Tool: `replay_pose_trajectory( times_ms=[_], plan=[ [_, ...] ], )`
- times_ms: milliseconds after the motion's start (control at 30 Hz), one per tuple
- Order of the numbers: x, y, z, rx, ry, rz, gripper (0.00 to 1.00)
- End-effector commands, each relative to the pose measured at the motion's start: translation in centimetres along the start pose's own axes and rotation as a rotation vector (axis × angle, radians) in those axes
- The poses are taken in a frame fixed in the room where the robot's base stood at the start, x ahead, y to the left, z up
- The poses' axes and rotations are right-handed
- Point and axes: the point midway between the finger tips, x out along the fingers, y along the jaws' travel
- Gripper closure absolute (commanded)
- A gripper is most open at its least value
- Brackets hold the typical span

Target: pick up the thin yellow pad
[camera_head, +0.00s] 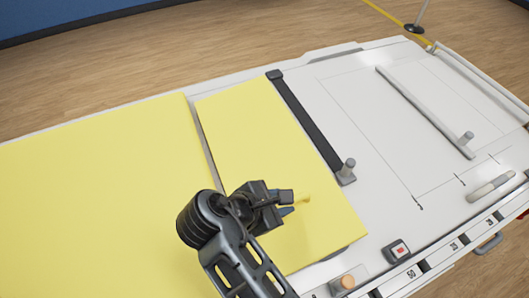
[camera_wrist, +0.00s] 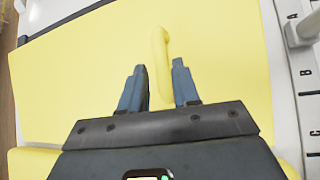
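The thin yellow pad (camera_head: 250,130) lies flat on the white table, and it fills most of the wrist view (camera_wrist: 90,70). A raised yellow handle (camera_wrist: 161,50) stands on it; its end shows beside my fingers in the head view (camera_head: 304,198). My gripper (camera_head: 288,203) is over the near part of the pad. In the wrist view my gripper (camera_wrist: 157,68) is open, with one finger on each side of the handle and a visible gap at each side. Whether the fingertips touch the pad is unclear.
A larger yellow pad (camera_head: 90,200) lies left of it across a narrow gap. A black bar (camera_head: 308,125) with a grey knob (camera_head: 348,168) runs along the right side. A grey bar (camera_head: 425,110) lies farther right on the white table top (camera_head: 365,110). A red-marked switch (camera_head: 398,250) sits near the front edge.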

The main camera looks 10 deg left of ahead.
Motion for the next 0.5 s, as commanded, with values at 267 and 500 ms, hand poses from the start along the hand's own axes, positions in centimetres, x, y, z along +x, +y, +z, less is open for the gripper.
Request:
replay_pose_trajectory(
  times_ms=[267, 500],
  plan=[
    [3.8, -0.2, 0.4, 0.0, 0.0, -0.003, 0.69],
    [4.9, -0.2, 0.4, 0.0, 0.001, 0.0, 0.69]
  ],
)
